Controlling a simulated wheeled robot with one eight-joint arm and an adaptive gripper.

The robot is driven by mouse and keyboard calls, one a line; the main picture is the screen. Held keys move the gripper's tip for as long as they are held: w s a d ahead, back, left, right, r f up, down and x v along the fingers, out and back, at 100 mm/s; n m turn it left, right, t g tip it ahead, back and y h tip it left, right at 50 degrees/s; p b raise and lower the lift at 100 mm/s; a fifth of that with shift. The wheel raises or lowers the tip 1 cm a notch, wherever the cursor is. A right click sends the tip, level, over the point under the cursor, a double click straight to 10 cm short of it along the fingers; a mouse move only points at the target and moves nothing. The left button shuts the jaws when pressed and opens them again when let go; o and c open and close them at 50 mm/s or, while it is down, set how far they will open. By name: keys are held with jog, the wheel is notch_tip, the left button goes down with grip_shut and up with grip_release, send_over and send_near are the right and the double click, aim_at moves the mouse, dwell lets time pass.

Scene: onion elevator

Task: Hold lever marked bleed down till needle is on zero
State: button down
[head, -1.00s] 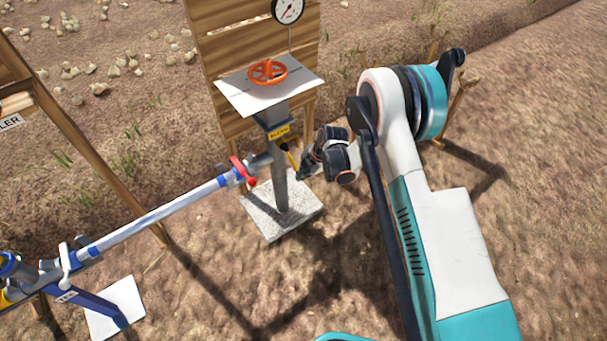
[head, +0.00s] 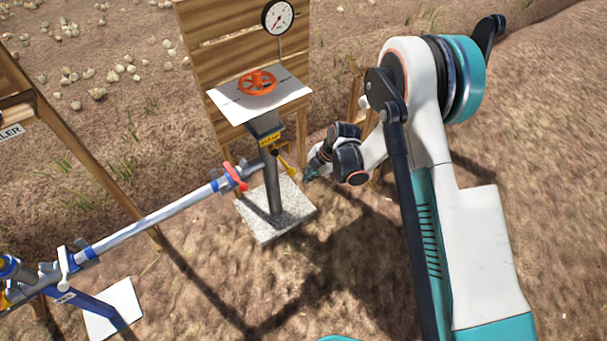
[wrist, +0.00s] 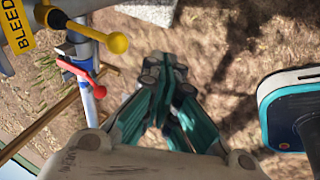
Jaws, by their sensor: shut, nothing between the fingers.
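The yellow bleed lever (head: 285,162) sticks out from the grey pipe post, under a yellow label (head: 270,139). In the wrist view the lever ends in a yellow ball knob (wrist: 117,42), beside the label reading BLEED (wrist: 14,22). My gripper (head: 311,173) is just right of the lever and apart from it. In the wrist view its teal fingers (wrist: 165,65) are together and empty, with the knob up and to their left. The round gauge (head: 278,17) is on the wooden board; its needle points to the lower left, and its numbers are too small to read.
An orange handwheel (head: 257,82) sits on a white plate above the post. A red lever (head: 236,175) is on the pipe to the left and shows in the wrist view (wrist: 82,76). A stone slab (head: 290,222) carries the post. Bare soil lies right of it.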

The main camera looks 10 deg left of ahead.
jog(key=shift+s+d+r, duration=0.3)
jog(key=shift+d+r, duration=0.35)
jog(key=shift+r, duration=0.15)
jog(key=s+d+r+m+t+h, duration=0.1)
jog(key=d+r+m, duration=0.35)
jog(key=r, duration=0.55)
jog(key=s+d+r+m+t, duration=0.1)
jog(key=d+r+m, duration=0.4)
jog(key=r, duration=0.5)
jog(key=s+d+r+m+t+h, duration=0.15)
jog(key=d+r+m, duration=0.25)
jog(key=d+r, duration=0.45)
jog(key=s+d+r+m+t, duration=0.1)
jog(key=s+d+r+m, duration=0.2)
jog(key=s, duration=0.4)
jog(key=s+d+r+m+t+h, duration=0.1)
jog(key=s+d+r+m, duration=0.2)
jog(key=s+d+m, duration=0.3)
jog(key=s+d+r+m+t+h, duration=0.1)
jog(key=s+d+r+m, duration=0.3)
jog(key=s, duration=0.4)
jog(key=shift+s+d+m, duration=0.25)
jog(key=shift+d+m, duration=0.2)
jog(key=shift+m, duration=0.4)
